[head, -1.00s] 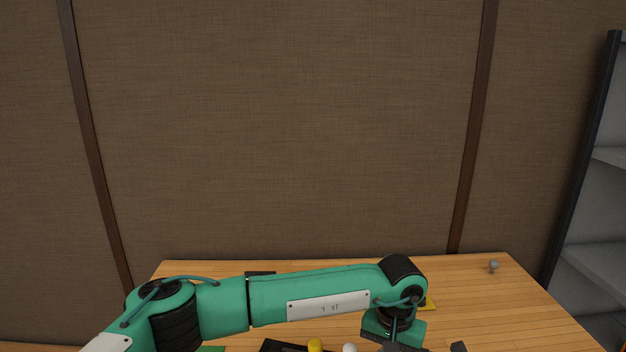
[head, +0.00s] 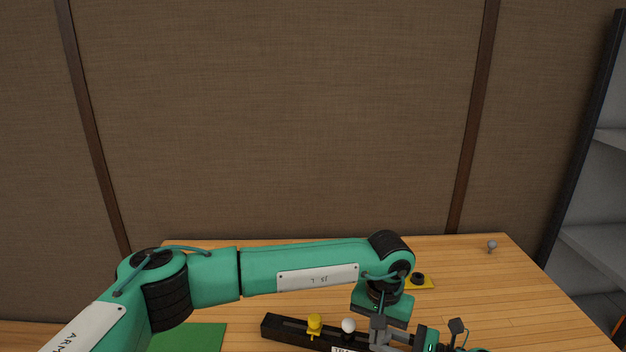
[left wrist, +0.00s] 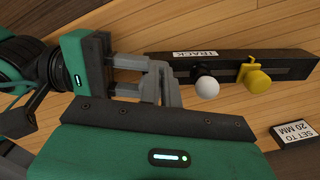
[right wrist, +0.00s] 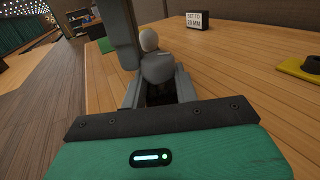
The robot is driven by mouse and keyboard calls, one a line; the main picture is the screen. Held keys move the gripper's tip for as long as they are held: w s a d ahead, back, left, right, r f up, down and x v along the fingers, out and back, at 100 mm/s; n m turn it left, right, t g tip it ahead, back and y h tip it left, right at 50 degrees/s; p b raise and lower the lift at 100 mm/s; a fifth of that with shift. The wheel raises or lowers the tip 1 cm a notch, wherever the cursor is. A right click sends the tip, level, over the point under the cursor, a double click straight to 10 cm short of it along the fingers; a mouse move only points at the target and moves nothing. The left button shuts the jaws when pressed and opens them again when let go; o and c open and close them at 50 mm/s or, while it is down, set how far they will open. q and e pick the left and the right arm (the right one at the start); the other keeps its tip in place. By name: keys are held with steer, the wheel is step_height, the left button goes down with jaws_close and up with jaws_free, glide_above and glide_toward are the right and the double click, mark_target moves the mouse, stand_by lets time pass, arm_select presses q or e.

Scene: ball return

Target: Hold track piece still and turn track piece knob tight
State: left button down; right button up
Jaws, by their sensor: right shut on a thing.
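The track piece (head: 283,328) is a long dark bar on the table, labelled TRACK; it also shows in the left wrist view (left wrist: 290,62). A yellow fitting (left wrist: 257,79) and a white ball-shaped knob (left wrist: 207,87) sit along it. My left gripper (left wrist: 168,88) points down beside the white knob, near the bar's labelled end; its finger gap is unclear. My right gripper (right wrist: 158,92) comes in from the right and is shut on the bar's end. Grey fingers hide part of that end. The white knob (right wrist: 149,40) shows beyond them.
A small sign (left wrist: 296,132) reads SET TO 20 MM. A yellow plate with a black knob (head: 419,280) lies behind my left wrist. A grey knob-like thing (head: 492,245) stands at the back right. A green mat (head: 190,338) is at front left. The back right table is mostly clear.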

arm_select(q)
steer(key=shift+w+a+r, duration=0.1)
steer(key=shift+w+a, duration=0.05)
steer(key=shift+w, duration=0.25)
steer(key=shift+a, duration=0.15)
steer(key=shift+s+a, duration=0.15)
steer(key=shift+s, duration=0.1)
steer(key=r, duration=0.6)
steer(key=shift+s, duration=0.2)
step_height(320, 180, down, 6)
steer(key=s+d, duration=0.1)
steer(key=d, duration=0.1)
steer(key=shift+d, duration=0.2)
stand_by(0.6)
steer(key=shift+s, duration=0.1)
